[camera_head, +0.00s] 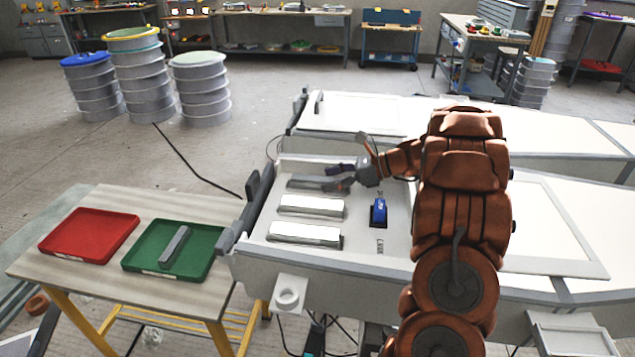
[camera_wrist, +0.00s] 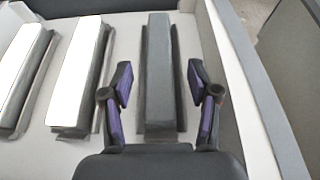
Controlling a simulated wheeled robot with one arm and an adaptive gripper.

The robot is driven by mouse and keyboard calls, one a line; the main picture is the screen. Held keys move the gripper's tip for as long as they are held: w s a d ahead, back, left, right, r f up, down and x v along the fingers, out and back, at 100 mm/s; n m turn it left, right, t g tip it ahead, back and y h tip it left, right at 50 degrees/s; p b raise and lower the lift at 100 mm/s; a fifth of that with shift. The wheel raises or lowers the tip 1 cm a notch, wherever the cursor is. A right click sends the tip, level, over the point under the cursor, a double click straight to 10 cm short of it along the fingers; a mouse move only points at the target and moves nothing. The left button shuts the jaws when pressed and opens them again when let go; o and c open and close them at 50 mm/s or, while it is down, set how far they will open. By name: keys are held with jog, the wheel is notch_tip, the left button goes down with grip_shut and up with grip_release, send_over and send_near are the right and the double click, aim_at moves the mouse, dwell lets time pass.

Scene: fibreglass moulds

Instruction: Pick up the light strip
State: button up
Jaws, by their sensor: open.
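A grey, unlit strip (camera_head: 308,183) lies in the white mould (camera_head: 372,243), farthest back of three strips in a row. In the wrist view the same grey strip (camera_wrist: 158,70) runs lengthwise between my fingers. My gripper (camera_head: 338,177) is open above its right end, with purple-padded fingers (camera_wrist: 160,82) on either side and visible gaps to the strip. Two strips with bright white tops, the middle one (camera_head: 311,206) and the near one (camera_head: 305,234), lie beside it; both also show at left in the wrist view (camera_wrist: 80,75).
A wooden table (camera_head: 75,200) at left holds an empty red tray (camera_head: 90,234) and a green tray (camera_head: 140,248) with one grey strip (camera_head: 175,246) in it. A blue tool (camera_head: 379,212) lies in the mould right of the strips. The mould's raised wall (camera_wrist: 245,80) stands close right of my gripper.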

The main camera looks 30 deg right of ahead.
jog(key=shift+w+a+f, duration=0.15)
jog(key=shift+w+a, duration=0.15)
jog(key=shift+a, duration=0.05)
grip_shut()
dwell(0.3)
